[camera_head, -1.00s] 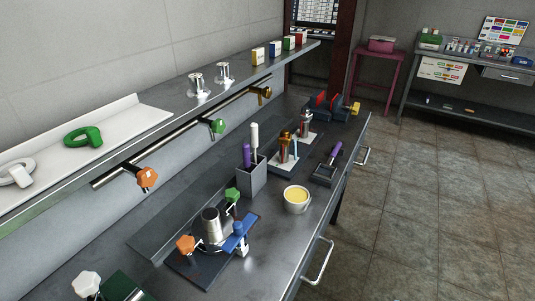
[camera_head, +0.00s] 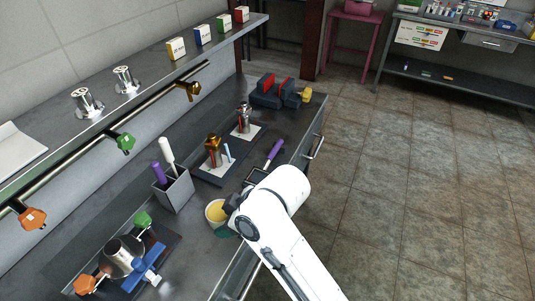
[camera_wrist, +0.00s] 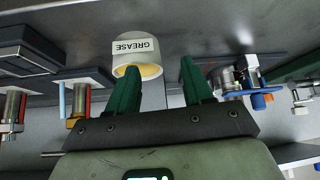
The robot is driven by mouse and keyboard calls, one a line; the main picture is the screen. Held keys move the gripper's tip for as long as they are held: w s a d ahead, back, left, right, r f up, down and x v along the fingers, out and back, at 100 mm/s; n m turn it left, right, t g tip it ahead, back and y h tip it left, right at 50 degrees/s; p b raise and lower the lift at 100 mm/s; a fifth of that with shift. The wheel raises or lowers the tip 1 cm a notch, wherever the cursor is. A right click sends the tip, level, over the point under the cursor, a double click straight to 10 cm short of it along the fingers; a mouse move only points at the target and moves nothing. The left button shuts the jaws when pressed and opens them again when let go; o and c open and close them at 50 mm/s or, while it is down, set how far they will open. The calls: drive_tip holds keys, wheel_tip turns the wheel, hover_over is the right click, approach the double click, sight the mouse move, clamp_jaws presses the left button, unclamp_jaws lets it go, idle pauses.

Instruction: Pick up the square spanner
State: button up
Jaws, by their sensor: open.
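No tool in view is plainly marked as the square spanner. A purple-handled tool (camera_head: 274,151) lies along the right side of the bench, its lower end in a dark tray partly hidden by my arm. A second purple handle (camera_head: 158,173) and a white handle (camera_head: 167,151) stand in a grey holder (camera_head: 174,192). In the head view my gripper (camera_head: 231,222) is mostly hidden by my white arm, by the cup of grease (camera_head: 215,213). In the wrist view my gripper (camera_wrist: 160,66) is open, with nothing between its green fingers; the cup (camera_wrist: 136,47) shows beyond them.
A plate with a steel cylinder and coloured knobs (camera_head: 122,257) stands at the front left. Metal fittings (camera_head: 212,147) sit on a dark tray. A red and blue vice (camera_head: 275,90) is at the far end. A rail with valves (camera_head: 125,142) runs under the shelf.

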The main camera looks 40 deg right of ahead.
drive_tip(key=w+d+r+n+y, duration=0.1)
drive_tip(key=w+r+n, duration=0.55)
drive_tip(key=w, duration=0.35)
drive_tip(key=n+g+h+p, duration=0.1)
drive_tip(key=n+g+h, duration=0.3)
drive_tip(key=n, duration=0.6)
hover_over(272, 153)
drive_tip(key=s, duration=0.1)
drive_tip(key=s+x, duration=0.1)
drive_tip(key=x, duration=0.2)
drive_tip(key=shift+p+x, duration=0.7)
drive_tip(key=shift+x, duration=2.35)
drive_tip(key=shift+s+d, duration=0.1)
drive_tip(key=shift+d, duration=0.05)
clamp_jaws()
